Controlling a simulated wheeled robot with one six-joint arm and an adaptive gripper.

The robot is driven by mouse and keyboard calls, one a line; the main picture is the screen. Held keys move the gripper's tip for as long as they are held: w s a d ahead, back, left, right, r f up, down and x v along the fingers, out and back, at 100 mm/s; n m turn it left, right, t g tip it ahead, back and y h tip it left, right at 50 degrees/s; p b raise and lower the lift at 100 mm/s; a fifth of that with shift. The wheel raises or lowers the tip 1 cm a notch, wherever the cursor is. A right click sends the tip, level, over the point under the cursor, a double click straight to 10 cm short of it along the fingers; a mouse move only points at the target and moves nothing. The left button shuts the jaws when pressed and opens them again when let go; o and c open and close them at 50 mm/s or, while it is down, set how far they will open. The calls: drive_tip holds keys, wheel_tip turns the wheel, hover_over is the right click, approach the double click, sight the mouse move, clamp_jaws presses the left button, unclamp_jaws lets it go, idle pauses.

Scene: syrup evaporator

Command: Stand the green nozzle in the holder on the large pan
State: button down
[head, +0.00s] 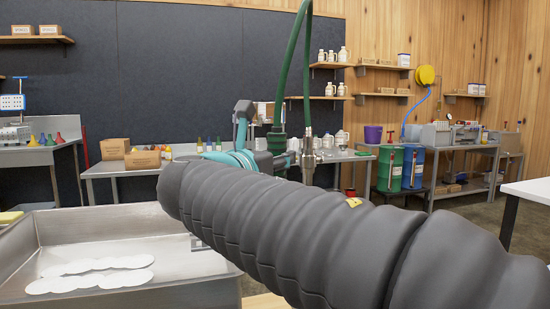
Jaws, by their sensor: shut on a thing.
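A green hose hangs from above, with a dark green fitting (277,140) at one end and a slim metal nozzle end (308,152) beside it. My gripper (268,152), partly hidden behind my dark ribbed arm, is shut at the green fitting, which I take as the green nozzle. The fingertips are too small and covered to see well. The large steel pan (85,240) is at the lower left, with white scalloped patches on its floor. My arm covers the pan's right part. I cannot make out the holder.
A steel bench (118,168) with bottles, jugs and cardboard boxes (143,160) stands behind. Green and blue drums (390,168) stand at the right. A white table edge (528,190) is at the far right. Air above the pan is open.

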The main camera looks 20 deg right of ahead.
drive_tip(key=w+a, duration=0.3)
drive_tip(key=a, duration=0.4)
drive_tip(key=w+a+f, duration=0.1)
drive_tip(key=w+a, duration=0.3)
drive_tip(key=a, duration=0.3)
drive_tip(key=shift+a, duration=0.15)
idle(1.0)
drive_tip(key=shift+w, duration=0.1)
wheel_tip(320, 180, down, 6)
drive_tip(key=b, duration=0.1)
drive_tip(key=shift+f+b, duration=0.15)
drive_tip(key=shift+b, duration=0.15)
idle(4.6)
